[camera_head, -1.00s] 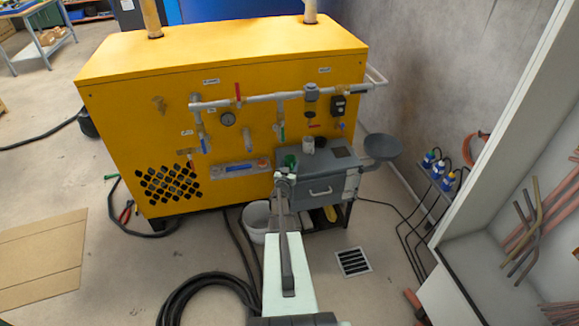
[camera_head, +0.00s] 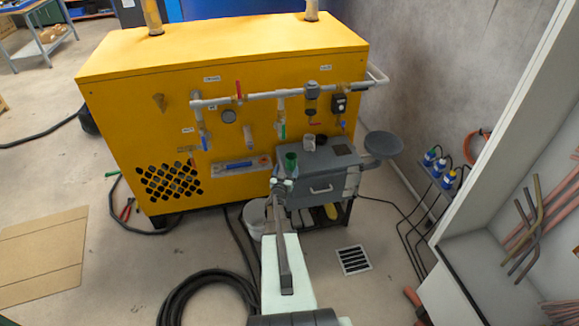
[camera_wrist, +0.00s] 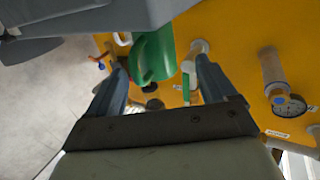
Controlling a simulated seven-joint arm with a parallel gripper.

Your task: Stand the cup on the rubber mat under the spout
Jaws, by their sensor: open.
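A green cup (camera_head: 291,163) stands on the left part of the grey cabinet's top, in front of the yellow tank. In the wrist view the green cup (camera_wrist: 155,55) shows beyond and between my fingers. My gripper (camera_head: 282,184) is open at the cabinet's front left edge, just in front of the cup. In the wrist view my gripper (camera_wrist: 160,75) has its fingers apart. A down-pointing pipe with a green handle (camera_head: 282,131) hangs above the cup and may be the spout. A dark flat patch (camera_head: 342,150) lies at the right of the cabinet top; I cannot tell if it is the mat.
A small pale grey cylinder (camera_head: 309,142) stands behind the cup. The grey cabinet (camera_head: 318,190) has a front handle. A dark round bowl (camera_head: 383,145) juts out at its right. A white bucket (camera_head: 254,218) stands on the floor. White pipework (camera_head: 258,97) runs along the yellow tank (camera_head: 130,110).

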